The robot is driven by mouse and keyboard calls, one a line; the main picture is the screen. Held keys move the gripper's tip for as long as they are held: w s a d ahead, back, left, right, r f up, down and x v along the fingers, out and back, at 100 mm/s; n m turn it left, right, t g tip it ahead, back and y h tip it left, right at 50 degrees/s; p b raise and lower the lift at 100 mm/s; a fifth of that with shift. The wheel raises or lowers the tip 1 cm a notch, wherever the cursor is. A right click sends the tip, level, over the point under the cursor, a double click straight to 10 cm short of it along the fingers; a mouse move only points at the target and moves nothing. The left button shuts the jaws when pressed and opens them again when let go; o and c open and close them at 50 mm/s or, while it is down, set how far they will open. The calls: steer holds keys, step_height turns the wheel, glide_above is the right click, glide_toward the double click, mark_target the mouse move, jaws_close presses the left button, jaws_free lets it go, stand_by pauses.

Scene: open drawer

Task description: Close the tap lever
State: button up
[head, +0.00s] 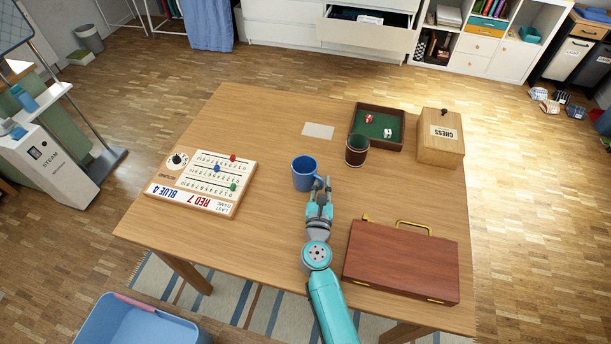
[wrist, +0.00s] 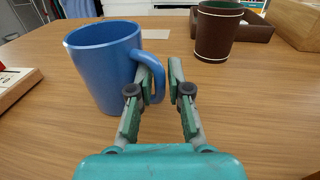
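No tap or tap lever shows in either view. My gripper (head: 322,190) is low over the wooden table, just in front of and to the right of a blue mug (head: 303,174). In the wrist view, my gripper (wrist: 160,82) has its two fingers apart, one on either side of the outer part of the mug's handle (wrist: 155,72). A narrow gap seems to show between the handle and the right finger. The mug (wrist: 98,68) stands upright on the table.
A dark cup (head: 356,152), a dice tray (head: 396,143) and a chess box (head: 440,150) stand at back right. A brown case (head: 402,262) lies right of my arm. A scoreboard (head: 200,182) lies left. Bare tabletop (head: 262,240) shows at front left.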

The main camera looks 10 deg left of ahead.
jaws_close()
steer(key=shift+r, duration=0.25)
steer(key=shift+r, duration=1.55)
steer(key=shift+s+d, duration=0.35)
steer(key=shift+s, duration=2.6)
steer(key=shift+s+d, duration=0.35)
steer(key=shift+s, duration=2.6)
steer(key=shift+s+d, duration=0.35)
steer(key=shift+s, duration=2.6)
steer(key=shift+s, duration=0.15)
